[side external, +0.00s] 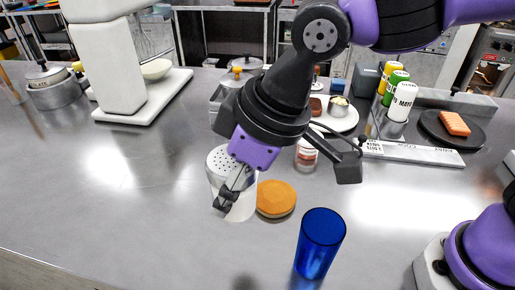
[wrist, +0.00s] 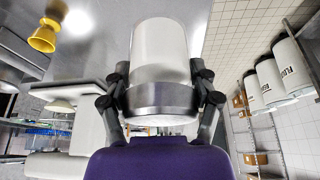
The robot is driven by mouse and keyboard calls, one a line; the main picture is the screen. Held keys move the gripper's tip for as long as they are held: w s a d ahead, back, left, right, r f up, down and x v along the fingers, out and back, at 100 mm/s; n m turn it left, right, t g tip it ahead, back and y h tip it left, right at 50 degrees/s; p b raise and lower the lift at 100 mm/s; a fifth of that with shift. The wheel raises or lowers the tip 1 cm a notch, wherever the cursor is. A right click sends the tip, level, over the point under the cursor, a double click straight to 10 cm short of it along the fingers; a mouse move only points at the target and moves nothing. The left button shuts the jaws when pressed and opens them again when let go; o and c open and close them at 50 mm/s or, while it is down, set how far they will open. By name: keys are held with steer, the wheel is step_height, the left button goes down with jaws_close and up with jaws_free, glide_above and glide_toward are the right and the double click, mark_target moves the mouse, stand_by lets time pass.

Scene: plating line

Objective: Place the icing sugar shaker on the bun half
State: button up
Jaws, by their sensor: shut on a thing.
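The icing sugar shaker (side external: 219,160), white with a pale perforated top, is in my gripper (side external: 236,186) in the side view. My gripper is shut on it, and a finger crosses the front of its body. In the wrist view the shaker's white body and metal band (wrist: 162,100) sit between the two fingers. The bun half (side external: 276,198), a round orange-brown disc, lies on the counter just right of the shaker in the side view. The shaker appears beside the bun half; I cannot tell whether its base touches the counter.
A blue tumbler (side external: 320,240) stands in front, right of the bun half. A jar (side external: 306,154) stands behind it, partly hidden by my arm. Farther back are a white plate (side external: 347,121), condiment bottles (side external: 402,101) and a dark plate (side external: 434,128).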

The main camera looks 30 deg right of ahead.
steer(key=s+d, duration=0.3)
steer(key=d, duration=0.3)
glide_above(275, 192)
steer(key=shift+m, duration=0.4)
step_height(275, 192, down, 7)
steer(key=shift+r, duration=0.1)
steer(key=shift+f, duration=2)
steer(key=shift+f, duration=0.1)
steer(key=o, duration=1.3)
